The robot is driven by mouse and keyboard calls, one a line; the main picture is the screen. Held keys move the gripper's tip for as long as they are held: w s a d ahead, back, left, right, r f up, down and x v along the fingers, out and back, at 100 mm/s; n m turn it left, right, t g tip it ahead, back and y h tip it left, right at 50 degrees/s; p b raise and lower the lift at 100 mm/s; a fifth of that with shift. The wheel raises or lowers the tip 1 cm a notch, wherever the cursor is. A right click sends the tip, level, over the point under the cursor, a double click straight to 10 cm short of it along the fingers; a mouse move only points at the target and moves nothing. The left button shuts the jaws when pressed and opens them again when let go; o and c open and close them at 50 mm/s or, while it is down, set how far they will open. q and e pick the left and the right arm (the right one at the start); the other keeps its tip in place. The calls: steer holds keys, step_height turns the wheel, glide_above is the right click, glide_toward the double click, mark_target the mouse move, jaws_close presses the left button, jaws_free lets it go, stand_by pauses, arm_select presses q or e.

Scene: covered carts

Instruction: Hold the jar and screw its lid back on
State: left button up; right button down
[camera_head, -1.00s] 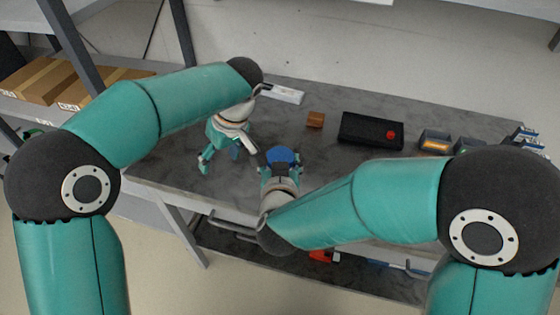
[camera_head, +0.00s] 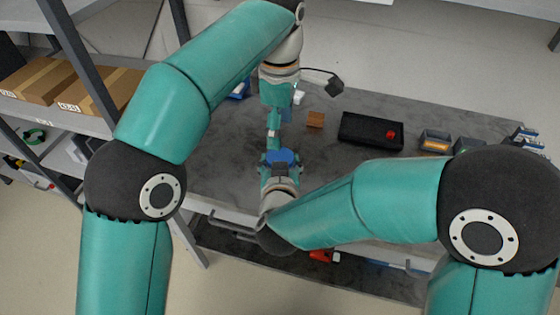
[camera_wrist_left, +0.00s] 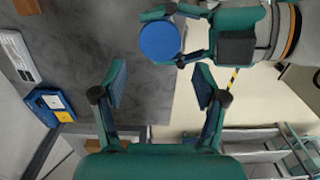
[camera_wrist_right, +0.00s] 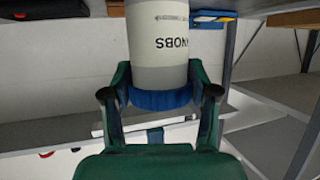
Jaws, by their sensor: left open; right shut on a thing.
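A blue round lid (camera_head: 282,157) covers the jar's end and shows as a full disc in the left wrist view (camera_wrist_left: 160,40). My right gripper is shut on the jar near its blue end. I cannot tell whether the fingers press on the body or the lid, or how tight the lid is. My left gripper (camera_wrist_left: 160,84) is open and empty, pointing down just behind the jar in the head view. The lid hides most of the jar there.
A grey tabletop (camera_head: 210,160) lies below. Behind and to the right are a small brown block (camera_head: 315,119), a black tray (camera_head: 357,142) with a red piece, and grey bins (camera_head: 437,134). A blue box (camera_head: 240,90) stands at the back left. The table's left part is clear.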

mark_target(280, 156)
arm_select(q)
steer(key=shift+f, duration=3.95)
steer(key=c, duration=0.9)
steer(key=o, duration=1.2)
steer(key=shift+r, duration=0.1)
steer(key=shift+r, duration=2.15)
